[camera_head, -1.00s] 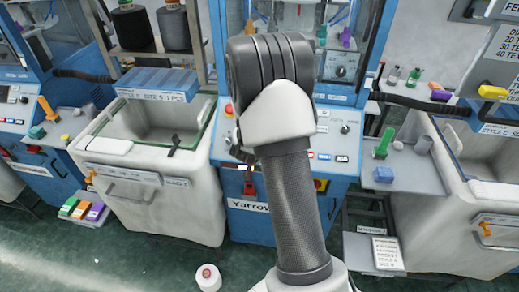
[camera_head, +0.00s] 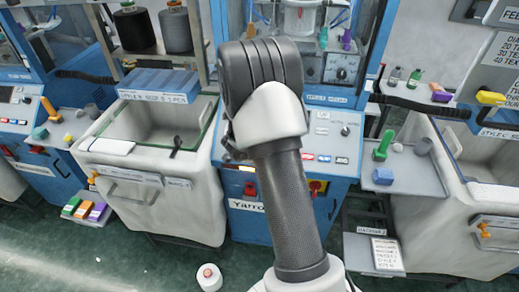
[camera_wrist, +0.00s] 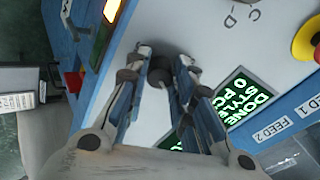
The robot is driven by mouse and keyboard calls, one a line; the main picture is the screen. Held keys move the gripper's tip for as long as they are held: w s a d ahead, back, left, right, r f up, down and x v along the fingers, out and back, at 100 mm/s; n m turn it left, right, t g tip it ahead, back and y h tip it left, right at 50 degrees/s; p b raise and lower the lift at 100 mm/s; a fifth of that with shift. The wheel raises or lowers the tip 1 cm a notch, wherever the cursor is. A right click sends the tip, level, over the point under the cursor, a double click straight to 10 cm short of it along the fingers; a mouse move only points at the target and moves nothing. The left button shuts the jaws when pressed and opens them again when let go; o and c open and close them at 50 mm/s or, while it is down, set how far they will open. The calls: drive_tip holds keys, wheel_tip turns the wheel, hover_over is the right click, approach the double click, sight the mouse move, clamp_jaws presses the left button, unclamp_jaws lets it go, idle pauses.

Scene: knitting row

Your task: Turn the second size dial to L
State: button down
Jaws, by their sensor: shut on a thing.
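In the wrist view my gripper (camera_wrist: 162,88) is shut on a small dark round knob (camera_wrist: 160,66) on the pale control panel (camera_wrist: 205,38). The fingers sit on either side of the knob and cover part of it. The letters C and D are printed on the panel to the right. I cannot tell from the picture which dial this is, and its pointer is hidden. In the head view my arm hides the knob and most of the gripper. The blue knitting machine (camera_head: 345,160) stands behind the arm.
A green display (camera_wrist: 245,103) reading DONE, STYLE and PC lies right of the fingers in the wrist view. A red button on yellow (camera_wrist: 308,42) is at the far right. A pale bin (camera_head: 205,190) stands left of the machine. A shelf (camera_head: 420,178) is at right.

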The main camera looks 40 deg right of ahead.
drive_tip(key=shift+m, duration=1.1)
drive_tip(key=c, duration=1.3)
unclamp_jaws()
drive_tip(key=shift+c, duration=0.2)
drive_tip(key=v, duration=1.2)
drive_tip(key=shift+w, duration=0.2)
drive_tip(key=shift+r, duration=0.1)
